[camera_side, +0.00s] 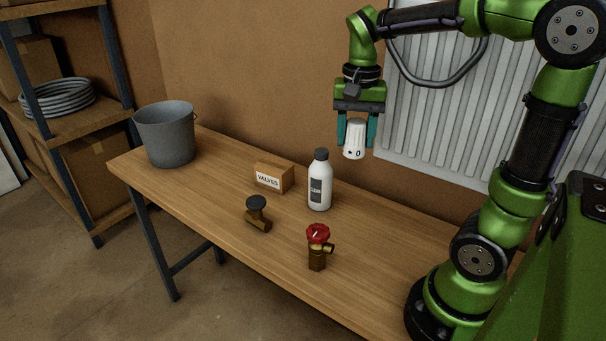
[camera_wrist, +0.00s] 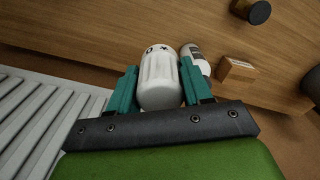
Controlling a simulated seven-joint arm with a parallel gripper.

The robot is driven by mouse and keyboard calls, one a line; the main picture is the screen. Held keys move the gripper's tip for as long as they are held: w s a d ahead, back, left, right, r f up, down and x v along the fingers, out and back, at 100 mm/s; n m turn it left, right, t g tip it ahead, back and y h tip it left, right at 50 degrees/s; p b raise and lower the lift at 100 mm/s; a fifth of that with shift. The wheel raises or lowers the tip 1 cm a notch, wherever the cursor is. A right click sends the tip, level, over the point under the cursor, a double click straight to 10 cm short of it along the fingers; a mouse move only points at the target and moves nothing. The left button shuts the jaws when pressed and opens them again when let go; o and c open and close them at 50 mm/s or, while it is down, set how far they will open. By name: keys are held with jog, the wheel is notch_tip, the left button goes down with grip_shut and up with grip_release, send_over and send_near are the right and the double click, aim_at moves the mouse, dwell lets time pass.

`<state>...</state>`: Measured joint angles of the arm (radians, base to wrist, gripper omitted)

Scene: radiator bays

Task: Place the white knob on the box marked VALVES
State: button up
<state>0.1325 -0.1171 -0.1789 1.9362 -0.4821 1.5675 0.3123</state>
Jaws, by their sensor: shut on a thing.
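The white knob (camera_side: 354,140) is held between the teal fingers of my gripper (camera_side: 356,128), well above the bench near the wall. In the wrist view the knob (camera_wrist: 159,80) sits between both fingers of my gripper (camera_wrist: 158,88), with dark marks on its far end. The box marked VALVES (camera_side: 273,177) is a small brown carton on the bench, its white label facing the side camera. It lies lower and to the left of my gripper in the side view. The box also shows in the wrist view (camera_wrist: 237,70), right of the knob. Its top looks bare.
A white bottle with a dark cap (camera_side: 319,184) stands just right of the box. A black-capped brass valve (camera_side: 257,213) and a red-handled valve (camera_side: 317,246) are in front. A grey bucket (camera_side: 168,135) stands at the bench's left end. A white radiator (camera_side: 440,125) is behind.

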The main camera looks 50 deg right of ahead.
jog(key=w+d+r+m, duration=0.2)
jog(key=w+d+m, duration=0.15)
jog(key=w, duration=0.95)
jog(key=m, duration=0.2)
send_over(282, 168)
notch_tip(282, 168, down, 3)
notch_tip(282, 168, down, 15)
jog(key=shift+r, duration=0.2)
jog(key=shift+f, duration=0.1)
jog(key=o, duration=1.1)
jog(key=shift+f, duration=0.1)
